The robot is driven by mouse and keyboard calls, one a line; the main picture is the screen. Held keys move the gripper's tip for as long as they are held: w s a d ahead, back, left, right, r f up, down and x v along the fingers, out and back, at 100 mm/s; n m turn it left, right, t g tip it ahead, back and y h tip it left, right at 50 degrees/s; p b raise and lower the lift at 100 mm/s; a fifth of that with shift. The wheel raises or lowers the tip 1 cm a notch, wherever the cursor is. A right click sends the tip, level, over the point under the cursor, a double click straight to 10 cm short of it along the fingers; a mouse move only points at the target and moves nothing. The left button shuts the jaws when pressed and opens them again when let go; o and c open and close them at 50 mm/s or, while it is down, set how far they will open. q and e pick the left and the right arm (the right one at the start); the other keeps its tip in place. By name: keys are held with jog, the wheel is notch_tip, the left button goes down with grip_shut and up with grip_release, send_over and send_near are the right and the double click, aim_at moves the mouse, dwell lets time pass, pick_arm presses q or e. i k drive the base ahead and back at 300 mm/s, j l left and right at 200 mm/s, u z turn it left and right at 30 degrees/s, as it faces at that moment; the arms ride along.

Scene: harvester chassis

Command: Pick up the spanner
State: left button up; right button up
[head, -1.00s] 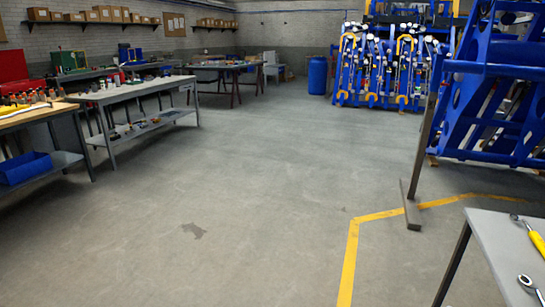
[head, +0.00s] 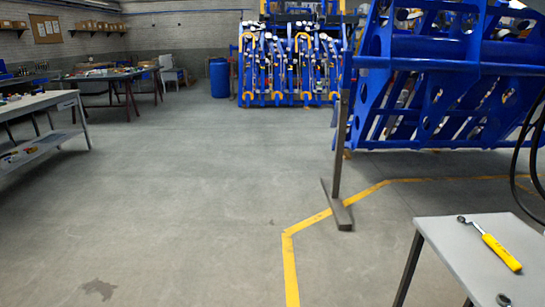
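A grey-topped table (head: 450,246) stands at the lower right of the head view. The metal ring end of what looks like a spanner (head: 503,299) shows at the bottom edge, and the rest of it is cut off by the frame. A tool with a yellow handle and a metal head (head: 490,243) lies on the same table, behind the ring end. Neither of my grippers is in view.
A dark post on a flat foot (head: 341,215) stands on the floor beyond the table, beside a yellow floor line (head: 290,262). A large blue frame (head: 450,75) fills the upper right. Workbenches (head: 45,120) stand at the left. The middle floor is open.

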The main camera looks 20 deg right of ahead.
aim_at(503, 253)
jog(key=i+z, duration=0.2)
jog(key=z, duration=0.15)
jog(key=i+z, duration=0.45)
jog(key=z, duration=0.25)
